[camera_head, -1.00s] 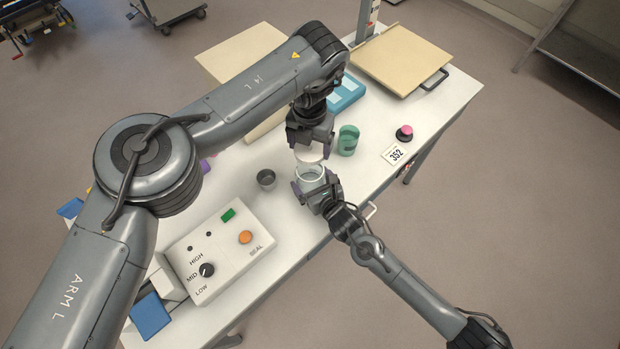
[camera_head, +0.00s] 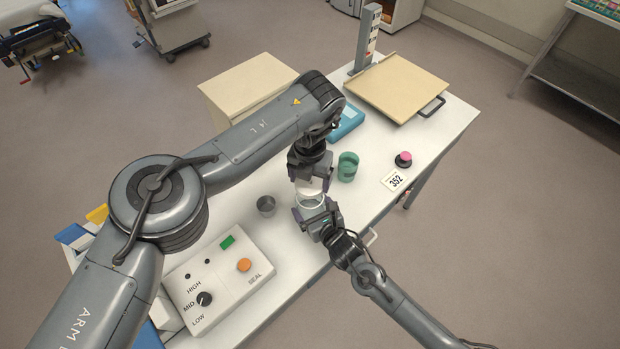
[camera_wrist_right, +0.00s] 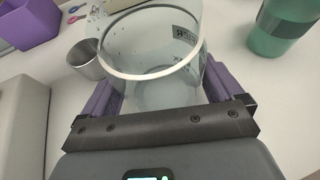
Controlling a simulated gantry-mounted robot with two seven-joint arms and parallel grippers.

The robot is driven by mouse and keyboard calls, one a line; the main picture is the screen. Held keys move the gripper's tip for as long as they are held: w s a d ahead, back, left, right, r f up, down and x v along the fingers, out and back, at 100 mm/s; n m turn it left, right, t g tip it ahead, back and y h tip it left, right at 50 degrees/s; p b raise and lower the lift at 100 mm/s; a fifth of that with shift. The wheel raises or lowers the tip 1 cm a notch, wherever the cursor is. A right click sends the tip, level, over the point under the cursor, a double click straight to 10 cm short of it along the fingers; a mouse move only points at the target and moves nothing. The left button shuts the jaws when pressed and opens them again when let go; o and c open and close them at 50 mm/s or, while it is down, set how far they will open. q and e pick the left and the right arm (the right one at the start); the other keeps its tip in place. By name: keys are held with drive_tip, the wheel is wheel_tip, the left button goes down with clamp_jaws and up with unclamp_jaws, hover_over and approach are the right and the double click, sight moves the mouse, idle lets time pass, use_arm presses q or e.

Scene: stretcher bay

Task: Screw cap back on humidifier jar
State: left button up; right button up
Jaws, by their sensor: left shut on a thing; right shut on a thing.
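A clear glass jar (camera_head: 309,201) is held over the near side of the white table. My right gripper (camera_head: 314,209) is shut around it; in the right wrist view the purple fingers flank the jar (camera_wrist_right: 165,85), whose pale rim shows uncovered. My left gripper (camera_head: 311,178) is shut on a white cap (camera_head: 312,187) and points down over the jar. The cap is very close to the rim; I cannot tell whether they touch. The cap is not seen in the right wrist view.
A green cup (camera_head: 347,168) stands just right of the grippers, and a small metal cup (camera_head: 266,206) to their left. A control box (camera_head: 220,278), a pink button (camera_head: 404,158), a 352 card (camera_head: 395,180) and a tan board (camera_head: 397,86) are also on the table (camera_head: 440,125).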

use_arm(q)
drive_tip(key=shift+f, duration=0.95)
drive_tip(key=shift+f, duration=0.9)
drive_tip(key=shift+f, duration=0.55)
